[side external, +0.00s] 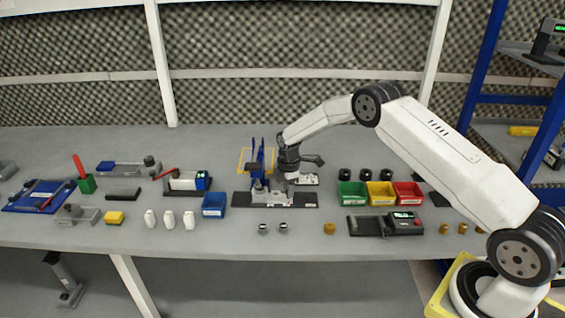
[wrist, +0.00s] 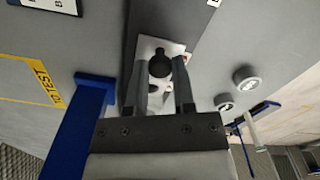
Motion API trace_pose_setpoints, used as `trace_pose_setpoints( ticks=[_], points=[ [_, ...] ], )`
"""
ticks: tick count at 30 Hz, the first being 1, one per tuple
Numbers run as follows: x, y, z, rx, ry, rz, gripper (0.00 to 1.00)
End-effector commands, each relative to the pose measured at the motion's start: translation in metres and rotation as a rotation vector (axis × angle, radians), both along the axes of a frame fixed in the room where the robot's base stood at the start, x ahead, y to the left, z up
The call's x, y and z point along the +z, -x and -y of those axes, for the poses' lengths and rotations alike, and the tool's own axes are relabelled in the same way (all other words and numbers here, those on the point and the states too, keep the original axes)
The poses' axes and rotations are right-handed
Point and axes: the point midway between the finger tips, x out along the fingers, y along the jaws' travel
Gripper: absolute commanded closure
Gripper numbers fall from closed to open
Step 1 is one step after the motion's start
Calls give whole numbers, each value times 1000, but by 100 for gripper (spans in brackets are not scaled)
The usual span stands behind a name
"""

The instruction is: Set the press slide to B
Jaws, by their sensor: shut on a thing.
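The press stands mid-bench in the side view, with a blue upright (side external: 257,152) and a grey base on a dark plate (side external: 240,199). My gripper (side external: 290,174) is low over the base, just right of the upright. In the wrist view my gripper (wrist: 161,78) has its two fingers on either side of a dark round knob (wrist: 159,65), shut on it. The knob sits over a pale plate (wrist: 176,48), which I take to be part of the press slide. The blue upright (wrist: 80,125) shows at left there. I cannot read any A or B mark.
Green (side external: 352,195), yellow (side external: 381,195) and red (side external: 409,195) bins stand to the right of the press. A blue bin (side external: 214,205) is to its left. Two small round parts (side external: 263,228) lie in front. A yellow taped outline (wrist: 32,95) marks the bench beside the upright.

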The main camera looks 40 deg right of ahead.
Motion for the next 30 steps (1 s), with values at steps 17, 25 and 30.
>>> trace_pose_setpoints(
  ticks=[17,25,30],
  points=[
    [0,-5,-4,-1,0,1,33],
    [0,-4,-4,-1,0,1,33],
    [6,-5,-4,-1,1,2,33]
  ],
)
